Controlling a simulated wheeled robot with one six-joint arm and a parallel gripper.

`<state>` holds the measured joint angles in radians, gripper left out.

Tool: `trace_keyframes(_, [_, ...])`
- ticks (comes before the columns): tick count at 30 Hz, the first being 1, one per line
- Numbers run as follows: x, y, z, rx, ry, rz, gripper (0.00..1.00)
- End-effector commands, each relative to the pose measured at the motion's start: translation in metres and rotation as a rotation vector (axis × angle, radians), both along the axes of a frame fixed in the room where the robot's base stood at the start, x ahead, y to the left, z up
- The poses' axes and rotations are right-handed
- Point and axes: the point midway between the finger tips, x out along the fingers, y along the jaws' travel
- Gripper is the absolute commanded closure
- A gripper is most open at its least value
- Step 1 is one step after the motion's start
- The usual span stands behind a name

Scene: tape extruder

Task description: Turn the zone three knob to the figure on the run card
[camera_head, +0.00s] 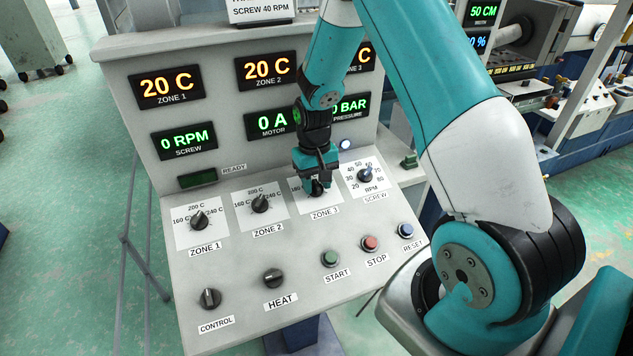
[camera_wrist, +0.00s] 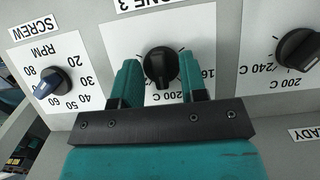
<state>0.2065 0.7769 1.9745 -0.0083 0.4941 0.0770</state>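The black zone three knob (camera_wrist: 160,65) sits on its white dial plate, between the two fingers of my gripper (camera_wrist: 160,80) in the wrist view. The fingers are apart, one on each side of the knob, with no clear grip on it; I cannot tell whether either touches. In the head view my gripper (camera_head: 317,184) is at the zone three dial (camera_head: 319,205) and covers most of the knob. The pointer's setting is hard to read. A white card (camera_head: 262,10) at the top edge reads "SCREW 40 RPM"; its upper lines are cut off. The zone 3 display is mostly hidden by my arm.
The zone two knob (camera_head: 260,203) and screw knob (camera_head: 365,175) flank the zone three dial closely. The zone one knob (camera_head: 199,220) is farther left. Start (camera_head: 330,259), stop (camera_head: 370,243) and reset (camera_head: 406,231) buttons lie below. Displays 1 and 2 read 20 C.

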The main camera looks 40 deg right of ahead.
Motion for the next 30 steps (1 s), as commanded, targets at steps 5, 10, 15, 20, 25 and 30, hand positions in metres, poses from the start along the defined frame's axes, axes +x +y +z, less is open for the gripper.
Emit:
trace_keyframes(5, [0.000, 0.000, 0.000, 0.000, 0.001, 0.000, 0.61])
trace_keyframes(10, [0.002, -0.001, 0.013, 0.000, -0.003, 0.000, 0.61])
trace_keyframes(15, [0.006, -0.002, 0.047, -0.001, -0.006, 0.000, 0.61])
trace_keyframes(20, [0.009, -0.003, 0.082, 0.000, -0.005, 0.000, 0.61])
trace_keyframes(25, [0.011, -0.003, 0.108, -0.001, -0.002, 0.000, 0.61])
trace_keyframes(30, [0.012, -0.004, 0.119, 0.000, 0.000, 0.000, 0.61])
